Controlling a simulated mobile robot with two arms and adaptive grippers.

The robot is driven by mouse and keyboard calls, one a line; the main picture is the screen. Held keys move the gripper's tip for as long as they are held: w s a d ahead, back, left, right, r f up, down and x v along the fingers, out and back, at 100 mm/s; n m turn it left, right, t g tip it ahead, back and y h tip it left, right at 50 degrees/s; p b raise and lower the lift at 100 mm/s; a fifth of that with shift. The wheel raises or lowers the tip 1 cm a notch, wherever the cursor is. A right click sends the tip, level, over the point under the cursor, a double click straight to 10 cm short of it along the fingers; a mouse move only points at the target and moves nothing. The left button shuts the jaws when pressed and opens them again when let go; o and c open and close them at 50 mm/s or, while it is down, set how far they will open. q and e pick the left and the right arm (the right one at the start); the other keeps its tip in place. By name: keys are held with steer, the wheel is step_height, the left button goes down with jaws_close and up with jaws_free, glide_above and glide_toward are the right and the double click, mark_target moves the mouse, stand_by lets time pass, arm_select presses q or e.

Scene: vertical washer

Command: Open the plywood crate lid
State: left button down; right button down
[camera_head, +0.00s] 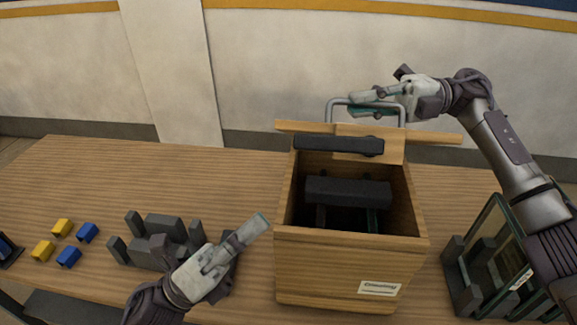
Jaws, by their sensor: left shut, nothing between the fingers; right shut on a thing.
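The plywood crate (345,262) stands on the table, its top open. A dark block-like thing (348,191) shows inside it. The lid (368,142) is at the crate's back edge, seen nearly edge-on, with a grey metal handle (330,112) above it. A dark bar (339,146) lies along the lid's near side. My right gripper (366,103) is shut on the metal handle, above the back of the crate. My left gripper (257,226) is shut and empty, in front of the crate's left side and apart from the lid.
A dark grey fixture (158,228) sits left of the crate, partly behind my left gripper. Several yellow and blue blocks (62,227) lie further left. A glass-sided case (490,262) stands to the right, under my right arm. The table's back left (130,170) is clear.

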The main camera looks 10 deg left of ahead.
mark_target(294, 144)
arm_select(q)
steer(key=w+d+r, duration=0.4)
steer(key=w+r, duration=0.1)
steer(key=r, duration=0.2)
steer(key=shift+d, duration=0.3)
steer(key=shift+w+r, duration=0.15)
steer(key=shift+r, duration=0.05)
arm_select(e)
steer(key=shift+a, duration=0.1)
steer(key=shift+w+f, duration=0.1)
arm_select(q)
steer(key=shift+w+a+r, duration=0.2)
steer(key=shift+w+r, duration=0.5)
steer(key=shift+r, duration=0.2)
arm_select(e)
steer(key=shift+a+f, duration=0.1)
steer(key=shift+f, duration=0.1)
steer(key=c, duration=1.2)
jaws_free()
